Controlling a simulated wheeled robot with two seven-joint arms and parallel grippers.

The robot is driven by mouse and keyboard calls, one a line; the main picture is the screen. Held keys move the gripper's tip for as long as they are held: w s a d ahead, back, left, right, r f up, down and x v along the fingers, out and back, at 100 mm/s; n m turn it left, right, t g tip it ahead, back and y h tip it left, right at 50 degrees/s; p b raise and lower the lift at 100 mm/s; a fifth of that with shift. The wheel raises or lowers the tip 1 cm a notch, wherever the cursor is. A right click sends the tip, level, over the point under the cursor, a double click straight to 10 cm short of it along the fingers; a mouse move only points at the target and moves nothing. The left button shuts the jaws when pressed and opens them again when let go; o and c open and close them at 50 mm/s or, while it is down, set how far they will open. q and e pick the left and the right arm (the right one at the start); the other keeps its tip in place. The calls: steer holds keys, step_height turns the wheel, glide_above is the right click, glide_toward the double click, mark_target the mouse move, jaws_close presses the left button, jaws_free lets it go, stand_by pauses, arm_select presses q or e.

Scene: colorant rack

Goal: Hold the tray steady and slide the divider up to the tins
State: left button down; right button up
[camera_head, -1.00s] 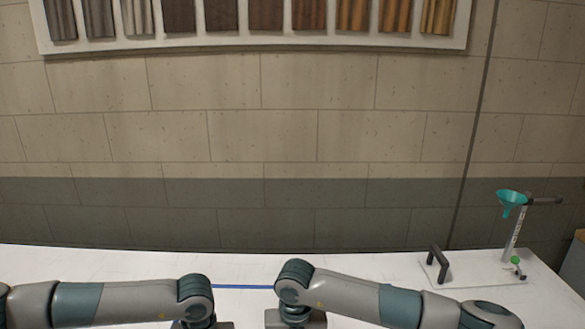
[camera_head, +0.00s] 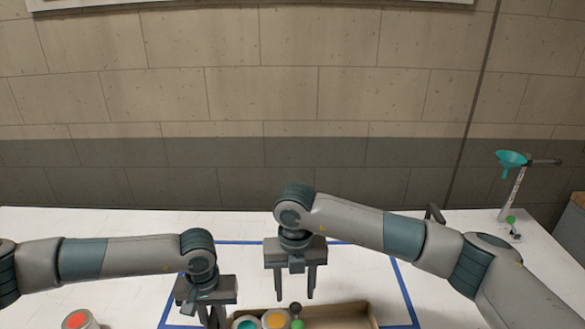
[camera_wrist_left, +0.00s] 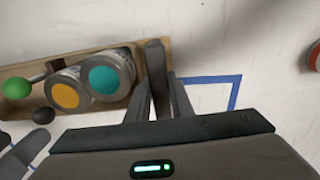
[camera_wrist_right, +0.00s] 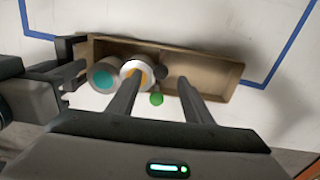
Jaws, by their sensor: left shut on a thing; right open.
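A brown open tray (camera_head: 350,309) lies at the bottom edge of the head view, partly cut off. In it a teal-lidded tin (camera_wrist_right: 105,80) and a yellow-lidded tin (camera_wrist_right: 138,72) stand side by side at its left end. A black knob (camera_wrist_right: 161,72) and a green ball (camera_wrist_right: 157,99) show just right of the yellow tin; the divider's panel itself is not clear. The tray's right part is empty. My left gripper (camera_head: 214,318) is shut on the tray's left end. My right gripper (camera_head: 304,297) is open, above the knobs, with its fingers apart and empty.
A blue outline (camera_head: 400,285) on the white table surrounds the tray. A red-lidded tin (camera_head: 78,320) stands at the far left. The table behind the tray is clear.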

steer(key=shift+r, duration=2.4)
arm_select(q)
steer(key=c, duration=1.5)
jaws_free()
steer(key=shift+a, duration=0.1)
steer(key=shift+r, duration=0.1)
step_height(320, 180, up, 12)
steer(key=shift+f, duration=0.1)
steer(key=shift+s+f, duration=0.1)
steer(key=shift+s, duration=0.05)
arm_select(e)
steer(key=shift+f, duration=0.1)
